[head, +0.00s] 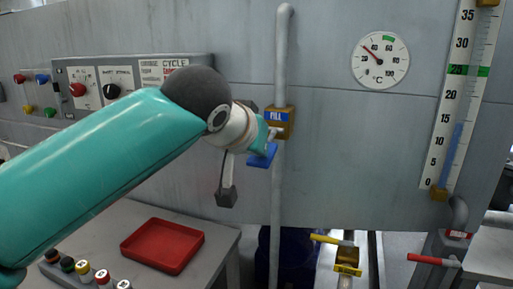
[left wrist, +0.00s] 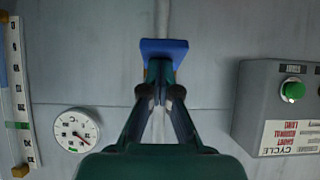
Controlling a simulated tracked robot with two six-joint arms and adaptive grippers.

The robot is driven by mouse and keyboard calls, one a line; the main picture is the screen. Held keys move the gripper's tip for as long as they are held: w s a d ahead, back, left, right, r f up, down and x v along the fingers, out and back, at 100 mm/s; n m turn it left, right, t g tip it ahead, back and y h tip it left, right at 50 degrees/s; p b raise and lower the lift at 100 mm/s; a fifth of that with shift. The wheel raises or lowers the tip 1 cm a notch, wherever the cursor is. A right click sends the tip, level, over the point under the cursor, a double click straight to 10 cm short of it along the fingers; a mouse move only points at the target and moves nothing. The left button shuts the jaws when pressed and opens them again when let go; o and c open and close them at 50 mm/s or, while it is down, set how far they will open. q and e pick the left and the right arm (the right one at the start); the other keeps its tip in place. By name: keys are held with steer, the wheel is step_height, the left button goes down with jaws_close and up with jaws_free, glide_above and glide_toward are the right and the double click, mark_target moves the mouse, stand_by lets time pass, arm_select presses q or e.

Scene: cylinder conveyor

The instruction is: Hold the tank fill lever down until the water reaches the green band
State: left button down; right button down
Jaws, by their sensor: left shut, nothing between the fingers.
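The blue tank fill lever (head: 262,156) sits under the brass valve block labelled FILL (head: 280,122) on the grey pipe. My left gripper (head: 265,139) is shut and empty, its fingertips at the lever. In the left wrist view the closed fingertips (left wrist: 159,85) meet the lower edge of the blue lever paddle (left wrist: 165,48); I cannot tell how hard they press. The green band (head: 469,71) is at about 25. My right gripper is in neither view.
A round dial (head: 380,61) with a green arc hangs left of the gauge. A control box (head: 135,82) is behind my left arm. A red tray (head: 162,246) lies on the table. Yellow (head: 331,239) and red (head: 432,260) lever handles are lower right.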

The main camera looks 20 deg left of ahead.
arm_select(q)
steer(key=shift+d+f, duration=0.1)
steer(key=shift+f, duration=0.35)
steer(key=r+p, duration=0.3)
steer(key=r, duration=0.1)
steer(key=shift+s, duration=0.25)
steer(key=v, duration=1)
steer(key=shift+s, duration=0.5)
